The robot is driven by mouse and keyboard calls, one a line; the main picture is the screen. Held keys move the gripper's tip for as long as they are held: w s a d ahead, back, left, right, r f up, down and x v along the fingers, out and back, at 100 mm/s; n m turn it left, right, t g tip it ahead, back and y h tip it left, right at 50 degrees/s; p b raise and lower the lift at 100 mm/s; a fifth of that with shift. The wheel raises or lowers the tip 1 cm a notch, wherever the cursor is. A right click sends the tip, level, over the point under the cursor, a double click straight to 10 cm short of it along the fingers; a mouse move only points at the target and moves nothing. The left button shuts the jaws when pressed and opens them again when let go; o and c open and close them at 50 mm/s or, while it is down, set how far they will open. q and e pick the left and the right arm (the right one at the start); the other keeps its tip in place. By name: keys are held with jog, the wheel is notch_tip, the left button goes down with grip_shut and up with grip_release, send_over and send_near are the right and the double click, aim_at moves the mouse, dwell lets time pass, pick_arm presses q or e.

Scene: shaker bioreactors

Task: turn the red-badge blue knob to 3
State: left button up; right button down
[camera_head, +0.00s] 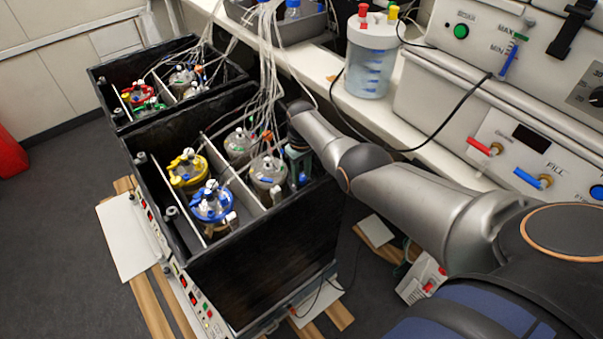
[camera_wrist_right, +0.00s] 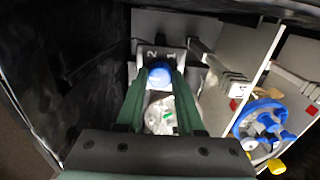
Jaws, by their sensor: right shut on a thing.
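A round blue knob (camera_wrist_right: 159,74) sits between the two green fingers of my right gripper (camera_wrist_right: 160,82) in the right wrist view. The gripper is shut on it. The knob stands in front of a pale plate (camera_wrist_right: 143,53) with dark marks, partly hidden by the fingers; I cannot read its setting surely. No red badge shows on this plate. In the head view my right gripper (camera_head: 300,168) reaches down at the right side of the black box, and the knob is mostly hidden there. My left gripper is out of view.
The black shaker box (camera_head: 262,258) has divider walls and several lidded vessels, including a blue-lidded one (camera_head: 212,203) and a yellow-lidded one (camera_head: 187,171). Tubes (camera_head: 268,75) hang into it close to my arm. A red badge (camera_wrist_right: 233,104) shows on a pale plate in the wrist view.

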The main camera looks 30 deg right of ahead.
aim_at(302, 177)
dwell(0.4)
jog(key=c, duration=0.5)
grip_release()
jog(key=shift+c, duration=0.2)
jog(key=shift+r, duration=0.1)
notch_tip(302, 177, up, 6)
jog(key=p, duration=0.3)
jog(key=shift+r, duration=3.2)
jog(key=shift+s, duration=0.1)
